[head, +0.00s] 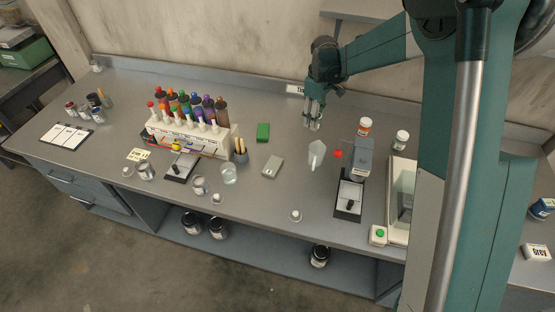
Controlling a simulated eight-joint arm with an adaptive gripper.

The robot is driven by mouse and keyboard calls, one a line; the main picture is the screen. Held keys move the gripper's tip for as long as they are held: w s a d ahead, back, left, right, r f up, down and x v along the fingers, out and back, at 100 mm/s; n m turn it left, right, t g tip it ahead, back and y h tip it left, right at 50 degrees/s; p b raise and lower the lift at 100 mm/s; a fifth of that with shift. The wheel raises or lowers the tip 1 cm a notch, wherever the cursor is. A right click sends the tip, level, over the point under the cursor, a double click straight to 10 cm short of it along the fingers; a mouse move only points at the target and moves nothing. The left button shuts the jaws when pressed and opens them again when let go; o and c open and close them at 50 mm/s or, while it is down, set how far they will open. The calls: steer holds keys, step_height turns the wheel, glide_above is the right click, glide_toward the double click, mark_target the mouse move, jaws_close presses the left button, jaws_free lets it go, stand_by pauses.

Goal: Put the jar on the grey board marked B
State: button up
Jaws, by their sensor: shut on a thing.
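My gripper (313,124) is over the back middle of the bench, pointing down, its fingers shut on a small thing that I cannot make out. Candidate jars stand on the bench: one with an orange lid (365,127), one with a white lid (401,140), and small jars at the front left (145,171) and (199,187). Two dark-edged grey boards lie on the bench, one at left (181,167) and one at right (348,203), each with a black piece on it. No letter B is readable on either.
A rack of coloured bottles (190,138) fills the left middle. A glass-walled case (400,200) is at right. The bench's front middle is mostly free.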

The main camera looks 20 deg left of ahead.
steer(key=s+a+r+p, duration=0.1)
steer(key=s+a, duration=1.1)
steer(key=s, duration=0.5)
steer(key=shift+a+r, duration=0.35)
glide_above(273, 165)
steer(key=shift+s+f, duration=0.1)
steer(key=shift+f, duration=3.05)
steer(key=shift+a, duration=0.1)
steer(key=shift+f, duration=1.85)
steer(key=shift+f, duration=0.15)
steer(key=o, duration=0.8)
